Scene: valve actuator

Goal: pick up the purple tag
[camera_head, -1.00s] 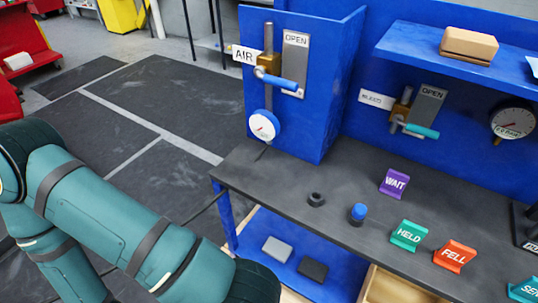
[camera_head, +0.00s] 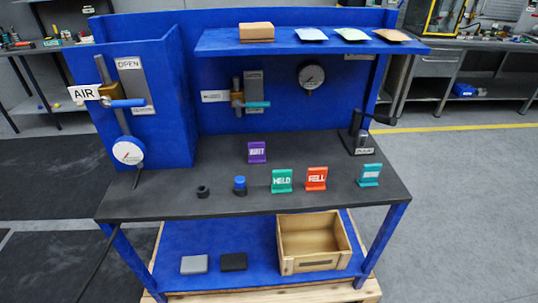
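The purple tag (camera_head: 257,152), lettered WAIT, stands upright on the dark top of the blue workbench (camera_head: 150,196), toward the back of the bench's middle. Nothing covers it. Neither of my grippers shows in the head view, and nothing is seen touching the tag.
A green HELD tag (camera_head: 282,181), an orange FELL tag (camera_head: 316,179) and a teal tag (camera_head: 370,175) stand in front and right. A black ring (camera_head: 203,191) and a blue-capped piece (camera_head: 240,185) are front left. A blue shelf (camera_head: 300,41) overhangs behind. A wooden crate (camera_head: 314,262) sits below.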

